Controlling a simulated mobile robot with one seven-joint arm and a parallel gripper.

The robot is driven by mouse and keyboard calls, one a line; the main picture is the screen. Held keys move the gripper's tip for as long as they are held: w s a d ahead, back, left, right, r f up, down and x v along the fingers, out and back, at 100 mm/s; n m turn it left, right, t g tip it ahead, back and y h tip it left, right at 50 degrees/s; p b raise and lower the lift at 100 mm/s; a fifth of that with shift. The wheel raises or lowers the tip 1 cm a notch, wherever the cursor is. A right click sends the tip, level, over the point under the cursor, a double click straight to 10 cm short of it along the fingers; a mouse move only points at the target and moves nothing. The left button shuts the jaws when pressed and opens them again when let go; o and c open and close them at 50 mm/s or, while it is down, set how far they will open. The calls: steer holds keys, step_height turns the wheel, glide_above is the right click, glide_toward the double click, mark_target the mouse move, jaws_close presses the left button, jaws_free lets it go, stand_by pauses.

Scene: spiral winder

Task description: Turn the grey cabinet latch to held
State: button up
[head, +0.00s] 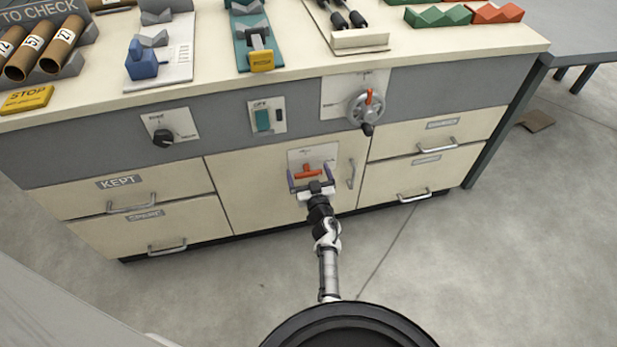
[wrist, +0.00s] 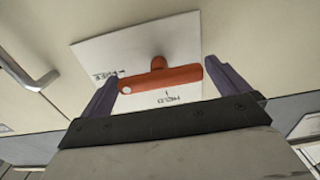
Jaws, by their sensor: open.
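The latch is a red-orange bar handle (head: 306,171) on a white plate (head: 313,155) on the cream cabinet door below the counter. In the wrist view the bar (wrist: 160,80) lies nearly level across the plate (wrist: 105,52), seen upside down. Its white-dotted end is at the left, near the FREE label; the HELD label is below the bar's middle. My gripper (head: 311,182) is open in front of the latch. In the wrist view its purple fingers (wrist: 160,85) stand either side of the bar's two ends. I cannot tell whether either finger touches it.
A door handle (head: 351,173) stands right of the latch plate. Above are a crank wheel (head: 366,107), a green switch (head: 264,120) and a black knob (head: 163,137). Drawers with metal handles flank the door. The floor in front is clear.

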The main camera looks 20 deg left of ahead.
steer(key=shift+w+a, duration=0.1)
steer(key=c, duration=0.9)
steer(key=shift+o, duration=0.2)
